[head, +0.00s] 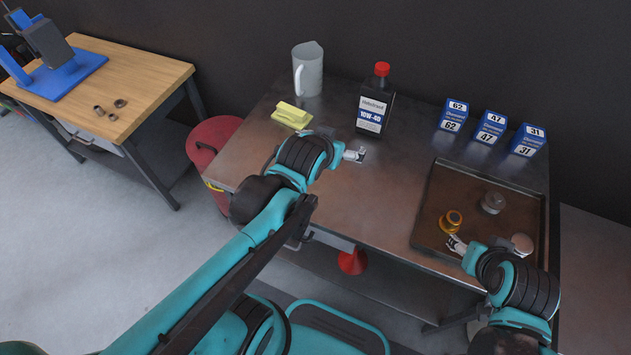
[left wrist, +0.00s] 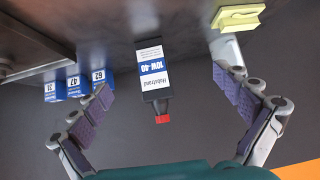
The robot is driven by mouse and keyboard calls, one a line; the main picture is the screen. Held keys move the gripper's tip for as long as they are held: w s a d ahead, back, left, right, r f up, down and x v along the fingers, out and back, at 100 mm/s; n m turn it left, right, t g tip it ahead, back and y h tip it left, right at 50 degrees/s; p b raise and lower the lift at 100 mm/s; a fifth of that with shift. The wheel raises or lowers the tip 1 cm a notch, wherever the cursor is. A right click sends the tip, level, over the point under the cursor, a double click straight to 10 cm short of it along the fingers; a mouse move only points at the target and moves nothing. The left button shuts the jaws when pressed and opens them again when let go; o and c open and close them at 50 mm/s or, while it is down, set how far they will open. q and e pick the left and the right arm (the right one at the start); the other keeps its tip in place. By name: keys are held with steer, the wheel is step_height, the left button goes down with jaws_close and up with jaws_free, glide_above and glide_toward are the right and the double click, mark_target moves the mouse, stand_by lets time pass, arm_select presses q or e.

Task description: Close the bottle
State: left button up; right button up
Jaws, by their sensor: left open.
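The bottle (head: 375,104) is black with a white and blue 10W-40 label and stands upright at the back of the metal table. Its red cap (head: 381,69) sits on the neck; I cannot tell how tightly. In the left wrist view the bottle (left wrist: 152,70) appears upside down, with the red cap (left wrist: 162,119) at its lower end. My left gripper (head: 356,154) is open and empty, in front of the bottle and apart from it. In the wrist view its fingers spread on either side of the bottle. My right gripper (head: 457,244) is at the tray; its opening is unclear.
A grey jug (head: 307,70) and yellow sponges (head: 292,115) stand left of the bottle. Several blue boxes (head: 489,126) line the back right. A dark tray (head: 424,217) holds a few small metal parts. The table is bare between bottle and tray. A wooden bench (head: 150,80) stands at left.

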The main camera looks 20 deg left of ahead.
arm_select(q)
steer(key=s+f+g, duration=0.2)
steer(key=s, duration=0.9)
steer(key=shift+s+f+g+h, duration=0.25)
steer(key=shift+f+g+h, duration=0.05)
steer(key=shift+f+g, duration=0.1)
stand_by(0.4)
